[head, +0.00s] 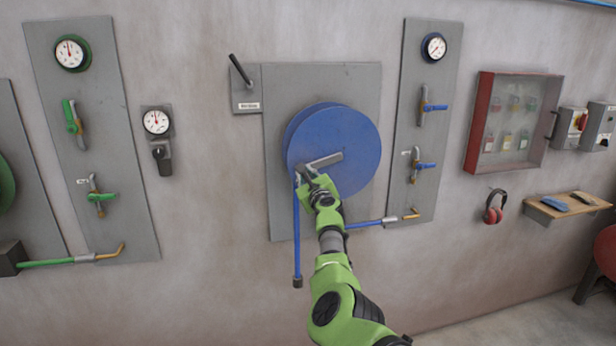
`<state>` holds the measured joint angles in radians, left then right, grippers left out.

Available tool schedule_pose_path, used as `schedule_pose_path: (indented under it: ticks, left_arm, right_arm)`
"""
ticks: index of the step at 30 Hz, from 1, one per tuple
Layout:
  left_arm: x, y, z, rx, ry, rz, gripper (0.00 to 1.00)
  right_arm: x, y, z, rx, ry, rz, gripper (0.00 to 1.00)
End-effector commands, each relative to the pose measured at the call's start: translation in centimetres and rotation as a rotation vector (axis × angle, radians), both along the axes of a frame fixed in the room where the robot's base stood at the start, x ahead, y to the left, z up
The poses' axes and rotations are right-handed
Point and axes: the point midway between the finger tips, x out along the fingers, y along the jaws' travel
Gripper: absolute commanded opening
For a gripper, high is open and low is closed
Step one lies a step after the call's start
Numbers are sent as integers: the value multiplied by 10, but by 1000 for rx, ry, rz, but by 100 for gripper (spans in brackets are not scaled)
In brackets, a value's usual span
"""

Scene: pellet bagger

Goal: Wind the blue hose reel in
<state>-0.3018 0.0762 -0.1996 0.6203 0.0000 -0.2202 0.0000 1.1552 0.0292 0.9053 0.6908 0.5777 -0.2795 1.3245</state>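The blue hose reel (350,125) is a blue disc mounted on a grey wall plate (285,90). A grey crank arm (325,160) lies across the front of its disc. A short length of blue hose (296,235) hangs down from the reel's left side and ends in a dark nozzle (298,282). One green arm of mine comes up from the bottom; its gripper (309,174) is at the left end of the crank. Its fingers are small and partly hidden, so I cannot tell whether they are closed on the crank handle. No second gripper is in view.
A blue pipe (362,224) runs right from behind my arm to a brass fitting. Gauge panels with valves (410,140) flank the reel. A lever (240,70) sits upper left. A red cabinet (480,125), earmuffs (493,214) and a small shelf (566,209) are at right.

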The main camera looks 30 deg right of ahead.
Motion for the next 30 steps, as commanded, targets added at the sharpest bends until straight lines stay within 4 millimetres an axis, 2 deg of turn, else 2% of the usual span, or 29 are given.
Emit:
schedule_pose_path:
  ticks: [15,16,18,30]
  left_arm:
    - [2,2,3,3,-3,-2,40]
    - [2,2,3,3,-3,-2,40]
    - [2,3,3,3,-3,-2,40]
    - [2,7,3,7,-2,-2,40]
  right_arm:
    - [1,0,6,19,-11,-2,0]
    - [1,0,6,18,-11,-2,20]
    - [1,0,6,18,-11,-2,34]
    - [0,0,4,18,-9,-1,34]
